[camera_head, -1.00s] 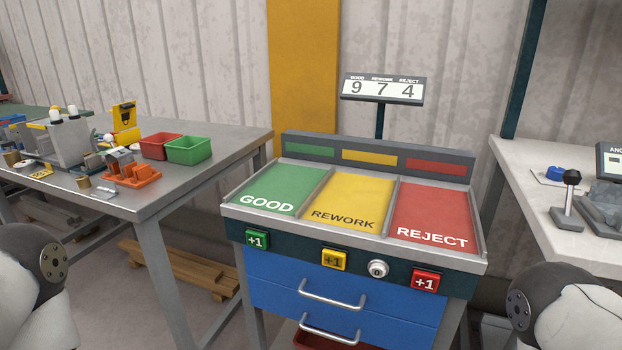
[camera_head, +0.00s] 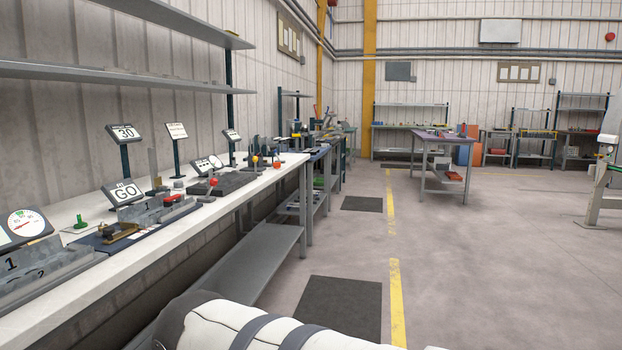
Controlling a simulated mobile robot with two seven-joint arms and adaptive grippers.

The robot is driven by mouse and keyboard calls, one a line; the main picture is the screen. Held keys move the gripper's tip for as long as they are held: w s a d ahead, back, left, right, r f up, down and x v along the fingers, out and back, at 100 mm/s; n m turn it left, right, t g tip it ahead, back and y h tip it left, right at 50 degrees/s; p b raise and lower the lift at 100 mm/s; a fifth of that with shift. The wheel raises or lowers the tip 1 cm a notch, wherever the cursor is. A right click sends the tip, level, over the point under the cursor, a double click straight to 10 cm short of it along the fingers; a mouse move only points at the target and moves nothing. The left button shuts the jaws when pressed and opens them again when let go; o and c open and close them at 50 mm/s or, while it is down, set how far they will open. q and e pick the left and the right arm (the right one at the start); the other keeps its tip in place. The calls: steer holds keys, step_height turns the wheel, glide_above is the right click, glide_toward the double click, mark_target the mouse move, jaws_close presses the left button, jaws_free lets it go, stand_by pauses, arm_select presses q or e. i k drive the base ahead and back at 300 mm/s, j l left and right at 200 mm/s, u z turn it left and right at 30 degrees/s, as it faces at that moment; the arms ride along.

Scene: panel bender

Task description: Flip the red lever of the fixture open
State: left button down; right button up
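A small red handle (camera_head: 172,198) shows on a grey metal fixture (camera_head: 150,211) on the long white bench at the left; it may be the red lever. It is small and far off, so I cannot tell whether it is open or shut. A red ball knob (camera_head: 213,181) stands just beyond it on a dark block. Neither gripper is in view. Only a white and grey arm link of mine shows at the bottom, well short of the fixture.
The white bench (camera_head: 262,184) runs away along the left wall, with a GO sign (camera_head: 124,192), a dial (camera_head: 27,224) and several displays on it. A lower shelf (camera_head: 252,262) juts out beneath. Dark mats (camera_head: 338,306) and open floor (camera_head: 480,260) lie to the right.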

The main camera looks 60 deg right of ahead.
mark_target(213, 181)
steer(key=z, duration=1.35)
